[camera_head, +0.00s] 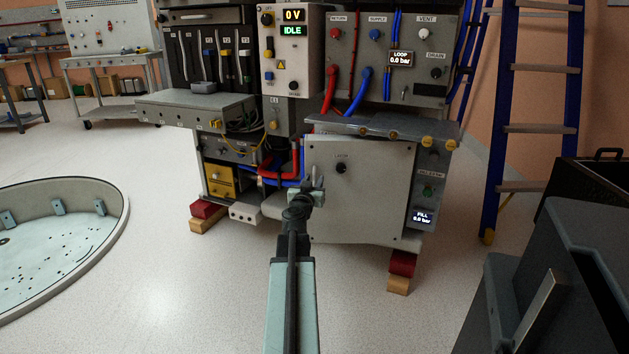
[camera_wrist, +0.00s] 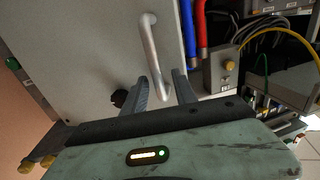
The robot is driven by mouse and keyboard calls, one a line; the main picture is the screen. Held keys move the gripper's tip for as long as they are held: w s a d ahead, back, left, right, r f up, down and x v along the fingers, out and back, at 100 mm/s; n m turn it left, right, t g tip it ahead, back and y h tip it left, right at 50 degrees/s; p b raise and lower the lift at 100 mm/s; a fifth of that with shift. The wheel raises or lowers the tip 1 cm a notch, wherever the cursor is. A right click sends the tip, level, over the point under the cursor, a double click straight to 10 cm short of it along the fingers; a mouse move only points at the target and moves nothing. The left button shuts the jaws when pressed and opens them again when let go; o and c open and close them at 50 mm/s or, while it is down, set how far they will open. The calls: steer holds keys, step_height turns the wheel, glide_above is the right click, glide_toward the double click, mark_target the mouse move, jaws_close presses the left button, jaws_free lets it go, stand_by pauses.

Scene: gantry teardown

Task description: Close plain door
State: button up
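The plain door (camera_head: 372,200) is a flat light grey panel with a round black knob (camera_head: 341,167), low on the machine's right half. How far it stands from its frame is hard to tell. Its silver bar handle (camera_wrist: 150,42) shows in the wrist view, near the door's free edge beside the hoses. My gripper (camera_head: 306,190) is in front of the door's left edge at the handle. In the wrist view my gripper's fingers (camera_wrist: 167,76) are spread, one on each side of the handle's near end, with a gap beside the right finger.
Red and blue hoses (camera_head: 280,170) run just left of the door. A grey shelf (camera_head: 375,127) with brass knobs juts out above it. A red and wooden block (camera_head: 402,264) supports the machine's right corner. A blue ladder (camera_head: 500,130) stands right. Floor in front is clear; a round pit lies left.

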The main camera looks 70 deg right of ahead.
steer(key=shift+d, duration=0.45)
jaws_close()
steer(key=shift+w, duration=0.1)
steer(key=shift+w+a, duration=0.1)
steer(key=shift+w, duration=0.05)
stand_by(0.8)
